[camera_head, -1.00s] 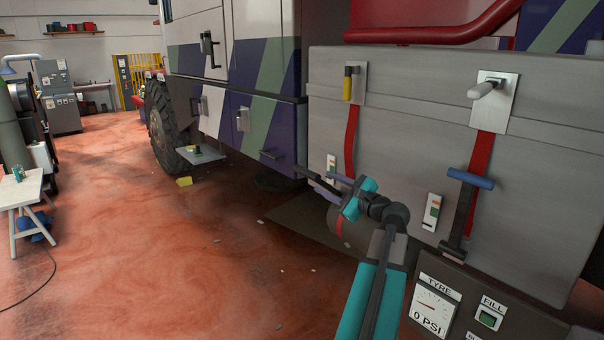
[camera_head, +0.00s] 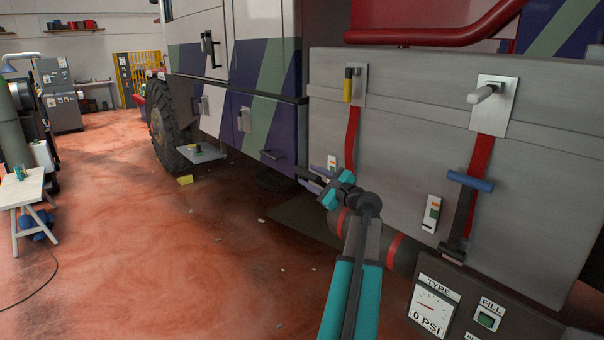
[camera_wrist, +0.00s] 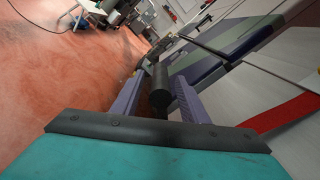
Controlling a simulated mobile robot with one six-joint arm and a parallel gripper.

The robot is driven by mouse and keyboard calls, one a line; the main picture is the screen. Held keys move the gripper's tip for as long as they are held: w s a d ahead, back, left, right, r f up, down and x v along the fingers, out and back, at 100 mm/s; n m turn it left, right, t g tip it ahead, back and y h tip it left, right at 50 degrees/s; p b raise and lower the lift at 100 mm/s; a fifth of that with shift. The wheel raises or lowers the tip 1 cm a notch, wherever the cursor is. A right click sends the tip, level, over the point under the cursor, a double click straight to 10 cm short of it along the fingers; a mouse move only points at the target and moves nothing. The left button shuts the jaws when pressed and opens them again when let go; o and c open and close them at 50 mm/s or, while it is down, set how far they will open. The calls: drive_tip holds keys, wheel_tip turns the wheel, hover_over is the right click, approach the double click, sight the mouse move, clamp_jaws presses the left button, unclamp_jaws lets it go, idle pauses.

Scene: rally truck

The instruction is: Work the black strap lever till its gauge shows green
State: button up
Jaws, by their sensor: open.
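The black strap lever's handle (camera_wrist: 159,92) is a dark cylinder between my gripper's two purple fingers in the wrist view. My gripper (camera_wrist: 155,88) is open around it; I cannot tell whether a finger touches it. In the head view my gripper (camera_head: 318,184) is in front of the left red strap's lower end and hides most of the lever. The small white gauge plate (camera_head: 332,161) beside that strap is partly covered by my gripper, and its reading is too small to tell.
A second red strap (camera_head: 479,155) at the right has a blue-handled lever (camera_head: 470,181) and its own gauge (camera_head: 432,214). A tyre panel (camera_head: 433,307) reading 0 PSI stands below. The grey metal box (camera_head: 405,130) is close to my arm. The red floor to the left is mostly clear.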

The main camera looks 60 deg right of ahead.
sight(303, 173)
drive_tip(key=shift+p+x, duration=0.3)
drive_tip(key=shift+x, duration=1.95)
